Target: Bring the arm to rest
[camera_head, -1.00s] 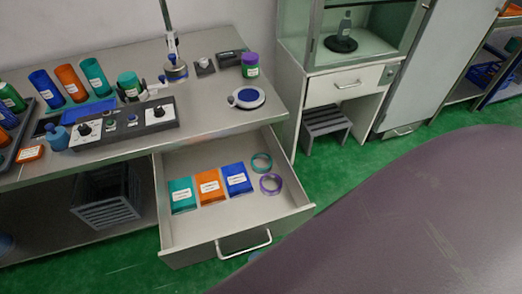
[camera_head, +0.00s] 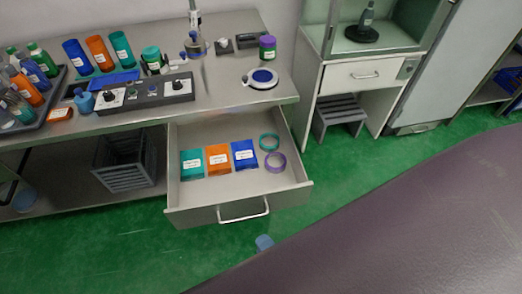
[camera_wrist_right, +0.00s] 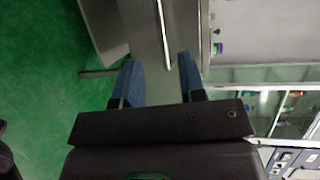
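My right gripper shows best in the right wrist view (camera_wrist_right: 157,72). Its two blue fingers are apart with nothing between them. In the head view only a blue fingertip (camera_head: 264,242) shows, over the green floor in front of the open drawer (camera_head: 243,195); a large dark arm or body part of mine hides the rest. My left gripper is in neither view.
The steel bench (camera_head: 225,85) above the drawer carries a control box (camera_head: 145,92), coloured bottles, a round white dish (camera_head: 260,78) and a purple-lidded jar (camera_head: 267,47). A grey crate (camera_head: 125,162) stands below. A cabinet (camera_head: 350,77) stands right. Floor before the drawer is clear.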

